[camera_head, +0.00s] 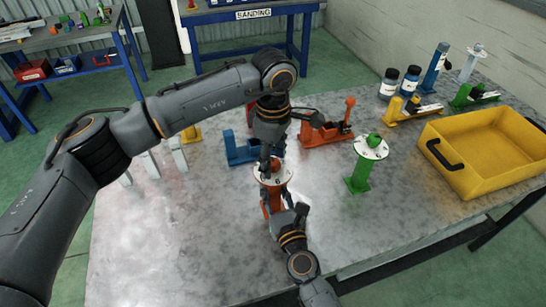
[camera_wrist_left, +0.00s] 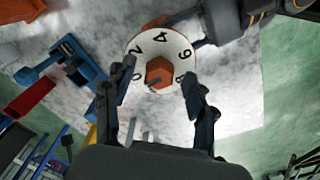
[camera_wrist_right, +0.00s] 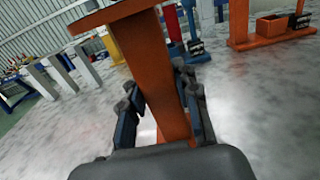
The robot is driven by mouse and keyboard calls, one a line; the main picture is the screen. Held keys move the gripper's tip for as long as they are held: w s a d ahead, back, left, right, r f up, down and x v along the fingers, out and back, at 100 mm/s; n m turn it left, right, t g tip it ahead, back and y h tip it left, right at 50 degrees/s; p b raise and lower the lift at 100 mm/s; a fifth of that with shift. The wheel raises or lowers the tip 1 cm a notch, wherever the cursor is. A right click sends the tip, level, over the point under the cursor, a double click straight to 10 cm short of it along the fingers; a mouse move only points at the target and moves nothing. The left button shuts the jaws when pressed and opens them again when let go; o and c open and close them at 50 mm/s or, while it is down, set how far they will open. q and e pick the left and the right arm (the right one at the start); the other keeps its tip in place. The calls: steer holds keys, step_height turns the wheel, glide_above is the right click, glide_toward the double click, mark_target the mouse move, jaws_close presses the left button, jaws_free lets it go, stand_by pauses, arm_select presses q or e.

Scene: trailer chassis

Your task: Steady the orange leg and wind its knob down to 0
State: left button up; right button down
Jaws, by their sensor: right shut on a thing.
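The orange leg (camera_head: 267,205) stands upright near the front of the table with a white numbered dial (camera_head: 284,174) on top. In the left wrist view the dial (camera_wrist_left: 150,42) shows 2, 4, 6 and 8, partly covered, around an orange knob (camera_wrist_left: 160,70). My left gripper (camera_wrist_left: 158,76) points down at the dial, its open fingers on either side of the knob with gaps visible. My right gripper (camera_wrist_right: 163,92) is shut on the orange leg's post (camera_wrist_right: 150,62) below the dial. The knob's pointer reading cannot be made out clearly.
A green leg (camera_head: 358,180) with a dial stands to the right. A blue holder (camera_head: 238,150) and an orange holder (camera_head: 325,133) are behind. A yellow crate (camera_head: 460,178) fills the table's right. Bottles (camera_head: 389,82) stand at the back. The left front tabletop is clear.

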mark_target(273, 161)
arm_select(q)
steer(key=shift+r, duration=0.1)
step_height(273, 161, up, 12)
stand_by(0.5)
arm_select(e)
steer(key=c, duration=0.7)
jaws_free()
